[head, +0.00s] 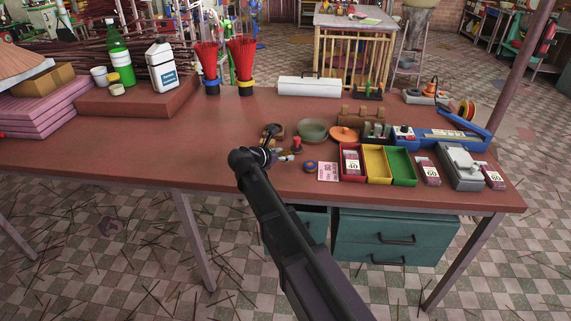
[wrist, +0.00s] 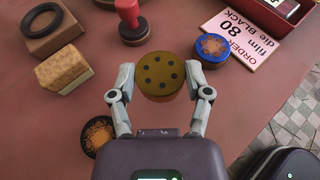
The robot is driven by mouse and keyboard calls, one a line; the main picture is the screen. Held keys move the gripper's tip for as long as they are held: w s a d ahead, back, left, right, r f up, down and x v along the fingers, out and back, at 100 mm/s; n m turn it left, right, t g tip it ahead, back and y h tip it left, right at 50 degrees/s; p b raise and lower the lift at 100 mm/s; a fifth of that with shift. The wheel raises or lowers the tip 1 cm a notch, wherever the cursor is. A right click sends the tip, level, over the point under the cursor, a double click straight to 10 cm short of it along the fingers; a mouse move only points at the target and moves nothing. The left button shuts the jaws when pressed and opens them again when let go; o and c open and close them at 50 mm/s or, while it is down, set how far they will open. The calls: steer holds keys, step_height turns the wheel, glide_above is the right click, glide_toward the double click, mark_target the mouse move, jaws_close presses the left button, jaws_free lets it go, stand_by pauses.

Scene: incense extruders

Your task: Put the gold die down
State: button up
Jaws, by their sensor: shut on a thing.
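The gold die (wrist: 160,75) is a short round brass-coloured disc with several dark holes in its top face. It shows in the wrist view between the two fingers of my gripper (wrist: 160,82), which are shut on its sides. It appears just above or on the red-brown table (wrist: 250,100); I cannot tell whether it touches. In the head view my gripper (head: 268,152) is over the front middle of the table, and the die is not clearly made out there.
In the wrist view a blue-rimmed disc (wrist: 212,48) lies close right of the die, a red-handled stamp (wrist: 131,22) behind it, a tan block (wrist: 62,70) and dark ring (wrist: 50,28) left. An order card (wrist: 240,36) lies right. Red, yellow and green trays (head: 376,176) stand right.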

mark_target(283, 169)
steer(key=shift+f, duration=0.1)
steer(key=shift+f+b, duration=1.65)
steer(key=shift+b, duration=0.1)
steer(key=shift+f, duration=0.2)
steer(key=o, duration=1.3)
steer(key=shift+o, duration=0.2)
steer(key=shift+r, duration=0.2)
steer(key=shift+r, duration=0.1)
steer(key=p+v, duration=0.4)
steer(key=v, duration=0.6)
steer(key=shift+s+a+r, duration=0.1)
steer(key=shift+s+r, duration=0.05)
steer(key=shift+s, duration=0.05)
steer(key=shift+s+a+r+p, duration=0.2)
steer(key=shift+s+a+p, duration=0.1)
steer(key=shift+s+a, duration=0.2)
